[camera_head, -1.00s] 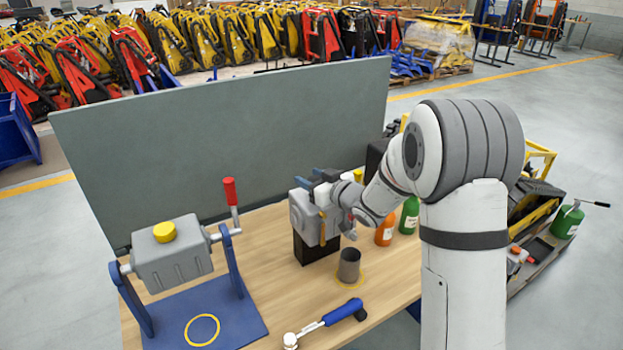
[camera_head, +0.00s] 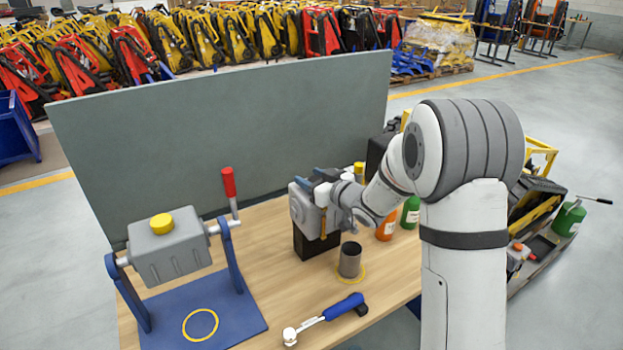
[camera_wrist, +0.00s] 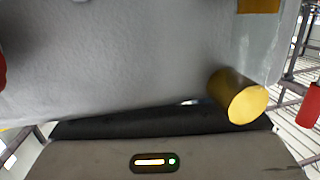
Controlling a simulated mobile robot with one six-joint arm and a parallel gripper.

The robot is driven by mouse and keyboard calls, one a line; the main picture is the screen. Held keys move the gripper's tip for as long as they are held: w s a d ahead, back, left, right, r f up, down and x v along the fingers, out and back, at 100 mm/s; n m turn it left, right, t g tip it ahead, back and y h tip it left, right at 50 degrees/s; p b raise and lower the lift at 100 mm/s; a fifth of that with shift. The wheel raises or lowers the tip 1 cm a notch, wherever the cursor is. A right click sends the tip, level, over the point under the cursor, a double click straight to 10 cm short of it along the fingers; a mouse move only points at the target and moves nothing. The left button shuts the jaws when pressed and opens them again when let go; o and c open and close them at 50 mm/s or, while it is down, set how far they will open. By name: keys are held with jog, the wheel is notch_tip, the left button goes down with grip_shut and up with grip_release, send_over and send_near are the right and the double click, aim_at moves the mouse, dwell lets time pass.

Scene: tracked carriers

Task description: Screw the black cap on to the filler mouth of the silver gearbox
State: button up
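A silver-grey gearbox (camera_head: 305,212) stands on a black block in the middle of the bench. My gripper (camera_head: 314,180), with blue fingertips, is at its top; whether it holds anything there is hidden. In the wrist view a grey housing surface (camera_wrist: 130,60) fills most of the picture, with a brass-yellow cylinder (camera_wrist: 240,97) standing out at its right. Another grey housing (camera_head: 172,258) with a yellow cap (camera_head: 161,223) hangs in a blue cradle at the left. I cannot make out a black cap or an open filler mouth in either view.
A dark grey cup (camera_head: 350,260) stands in a yellow ring before the black block. A blue-handled tool (camera_head: 325,318) lies at the front edge. Orange (camera_head: 386,229) and green (camera_head: 411,211) bottles stand behind my arm. A grey panel (camera_head: 225,140) closes off the back.

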jog(key=o, duration=0.5)
jog(key=shift+c, duration=0.2)
jog(key=b+v, duration=0.1)
jog(key=v, duration=0.6)
jog(key=shift+s+d+r+b, duration=0.1)
jog(key=shift+s+d+b, duration=0.2)
jog(key=s+d+r+m+g+h, duration=0.1)
jog(key=s+d+m+h, duration=0.25)
jog(key=d+h, duration=0.2)
jog(key=s+d+r+m+h, duration=0.1)
jog(key=s+d+m+h, duration=0.1)
jog(key=s+d+h, duration=0.4)
jog(key=s+d+f+m+g, duration=0.1)
jog(key=s+g, duration=0.3)
jog(key=s, duration=0.7)
jog(key=s+d+f+m+g, duration=0.1)
jog(key=s+g, duration=0.3)
jog(key=s, duration=0.7)
jog(key=shift+m, duration=0.45)
